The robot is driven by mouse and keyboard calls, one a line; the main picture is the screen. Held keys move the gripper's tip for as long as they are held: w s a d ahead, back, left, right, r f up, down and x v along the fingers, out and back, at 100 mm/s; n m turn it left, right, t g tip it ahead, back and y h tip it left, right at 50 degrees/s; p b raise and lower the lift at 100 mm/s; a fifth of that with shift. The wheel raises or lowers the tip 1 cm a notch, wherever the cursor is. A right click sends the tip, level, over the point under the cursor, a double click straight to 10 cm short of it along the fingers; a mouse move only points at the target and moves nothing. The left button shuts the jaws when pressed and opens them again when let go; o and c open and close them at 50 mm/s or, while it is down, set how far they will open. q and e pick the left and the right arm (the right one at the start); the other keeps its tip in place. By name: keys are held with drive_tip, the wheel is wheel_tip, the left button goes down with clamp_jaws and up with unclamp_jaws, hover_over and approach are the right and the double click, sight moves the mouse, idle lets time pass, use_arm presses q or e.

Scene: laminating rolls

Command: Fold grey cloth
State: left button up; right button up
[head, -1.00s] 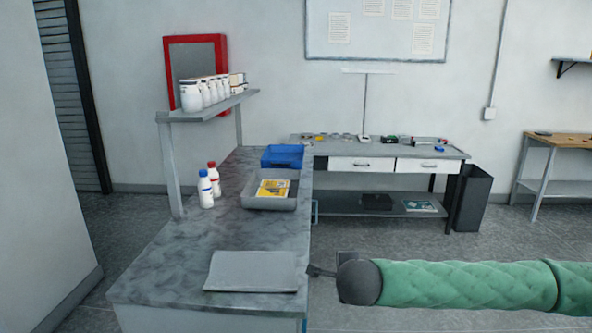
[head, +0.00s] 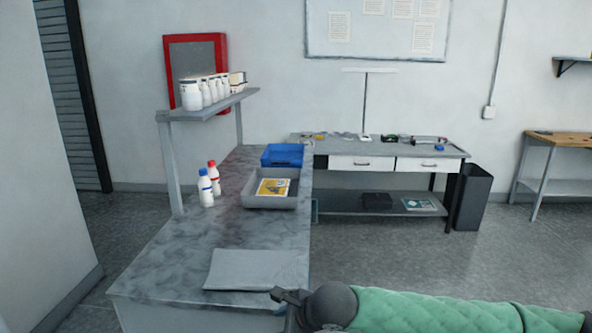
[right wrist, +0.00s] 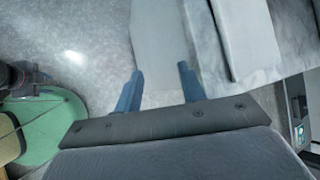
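The grey cloth (head: 256,270) lies flat as a rough rectangle near the front end of the marbled counter (head: 150,270). It also shows at the upper right of the right wrist view (right wrist: 246,38), partly cut off by the frame. My right gripper (head: 279,295) is at the counter's right front edge, close to the cloth's near right corner. My left gripper is not in view.
A grey tray (head: 258,202) with a yellow item, a blue bin (head: 282,155) and two bottles (head: 210,180) stand farther back on the counter. A shelf (head: 205,107) with white containers rises at its left. The counter around the cloth is clear.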

drive_tip(key=s+a+r+m+g+y, duration=0.3)
drive_tip(key=s+a+r+m+y, duration=0.55)
drive_tip(key=a+y, duration=0.35)
drive_tip(key=w+d+m+t+h, duration=0.3)
drive_tip(key=w+d+m+t, duration=0.45)
drive_tip(key=m+t, duration=0.9)
drive_tip(key=w+d+f+m+h, duration=0.3)
drive_tip(key=d+f+m+h, duration=0.8)
drive_tip(key=m, duration=0.4)
drive_tip(key=s+d+f+m+g+h, duration=0.3)
drive_tip(key=d+f+m, duration=0.1)
drive_tip(key=f, duration=0.4)
drive_tip(key=s+d+f+m+g+h, duration=0.2)
drive_tip(key=s+d+f+m+g, duration=0.1)
drive_tip(key=f, duration=0.6)
drive_tip(key=s+d+f+m+g, duration=0.2)
drive_tip(key=s+f+g, duration=0.3)
drive_tip(key=s+f, duration=0.4)
drive_tip(key=s+d+f+m+g, duration=0.3)
drive_tip(key=s+f+g, duration=0.3)
drive_tip(key=s, duration=1.1)
wheel_tip(320, 180, down, 5)
drive_tip(key=shift+s+d+r+y, duration=0.2)
drive_tip(key=shift+d+y, duration=0.2)
